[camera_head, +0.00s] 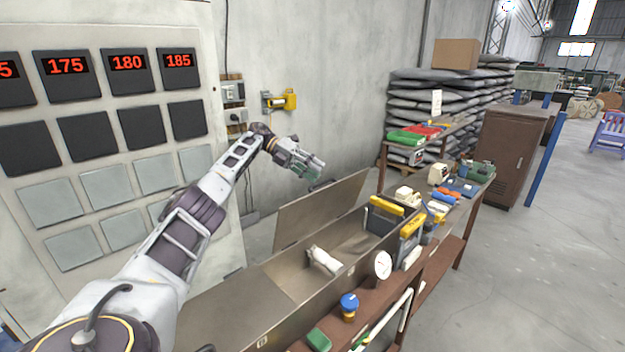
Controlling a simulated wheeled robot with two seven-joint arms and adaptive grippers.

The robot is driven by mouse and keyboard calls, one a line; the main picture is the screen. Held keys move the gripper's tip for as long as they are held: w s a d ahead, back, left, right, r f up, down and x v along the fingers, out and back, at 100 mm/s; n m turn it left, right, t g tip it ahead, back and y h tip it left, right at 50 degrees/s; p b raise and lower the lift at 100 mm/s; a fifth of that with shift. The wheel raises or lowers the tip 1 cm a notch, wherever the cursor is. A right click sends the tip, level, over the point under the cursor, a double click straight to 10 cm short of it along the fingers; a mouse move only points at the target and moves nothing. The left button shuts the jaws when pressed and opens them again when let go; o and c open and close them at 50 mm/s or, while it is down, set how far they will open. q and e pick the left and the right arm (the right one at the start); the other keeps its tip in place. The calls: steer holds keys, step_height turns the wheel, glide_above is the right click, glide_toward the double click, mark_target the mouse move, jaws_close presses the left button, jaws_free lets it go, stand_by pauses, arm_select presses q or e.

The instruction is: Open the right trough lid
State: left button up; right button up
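The metal trough (300,319) runs along the bench in the lower middle of the head view. Its right lid (318,212) stands raised at the back, tilted up, and the right part of the trough is open. A small dark piece, perhaps a handle, shows at the lid's top edge. A flat metal surface, perhaps the left lid (225,305), covers the left part. My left gripper (317,168) is just above the raised lid's top edge; I cannot tell whether it touches it or how far its fingers are apart. My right gripper is not in view.
A crumpled white thing (323,260) lies in the open trough. A round white gauge (382,265) and a blue-capped item (349,302) are along the front. Yellow-handled grey boxes (384,212) stand at the trough's right end. A control panel (110,150) stands at left. Floor is clear at right.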

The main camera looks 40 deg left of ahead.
arm_select(q)
steer(key=shift+r, duration=2.8)
